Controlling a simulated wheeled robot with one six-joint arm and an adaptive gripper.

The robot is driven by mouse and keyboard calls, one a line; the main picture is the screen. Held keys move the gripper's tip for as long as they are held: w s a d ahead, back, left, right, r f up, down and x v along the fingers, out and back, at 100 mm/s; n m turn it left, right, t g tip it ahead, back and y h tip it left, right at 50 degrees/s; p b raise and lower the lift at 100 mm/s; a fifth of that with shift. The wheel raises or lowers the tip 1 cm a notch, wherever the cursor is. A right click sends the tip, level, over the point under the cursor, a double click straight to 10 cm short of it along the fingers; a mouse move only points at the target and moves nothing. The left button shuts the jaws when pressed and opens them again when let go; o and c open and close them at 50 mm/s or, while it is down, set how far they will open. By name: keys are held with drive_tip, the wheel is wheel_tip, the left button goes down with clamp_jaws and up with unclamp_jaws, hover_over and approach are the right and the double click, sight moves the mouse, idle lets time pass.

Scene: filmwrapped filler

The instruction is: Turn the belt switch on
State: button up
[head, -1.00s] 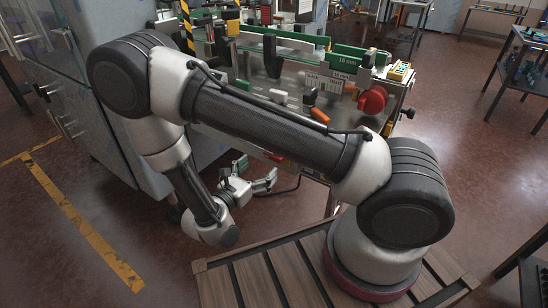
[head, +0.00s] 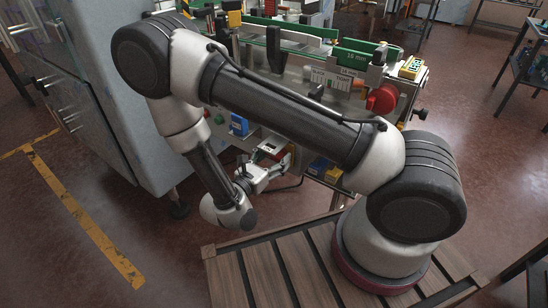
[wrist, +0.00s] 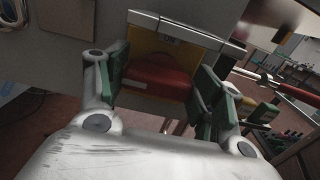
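A red switch part (wrist: 152,80) sits in a yellow housing under a grey hinged-looking cover in the wrist view; I take it to be the belt switch. My gripper (wrist: 160,88) is open, with one green-padded finger on each side of the red part. I cannot tell whether a pad touches it. In the head view my gripper (head: 266,163) is low at the front of the machine, close to a small red part (head: 272,147), partly hidden by my arm. The switch's on or off position cannot be read.
The conveyor machine has green guide rails (head: 352,57), a red round knob (head: 382,98) and a blue box (head: 238,125) on its front. A grey cabinet (head: 110,100) stands at left. Floor with a yellow line (head: 80,215) is clear at lower left.

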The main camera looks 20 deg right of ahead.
drive_tip(key=shift+s+m, duration=0.1)
drive_tip(key=shift+m, duration=2.2)
drive_tip(key=o, duration=1)
drive_tip(key=shift+o, duration=0.2)
wheel_tip(320, 180, up, 10)
drive_tip(key=shift+f, duration=0.1)
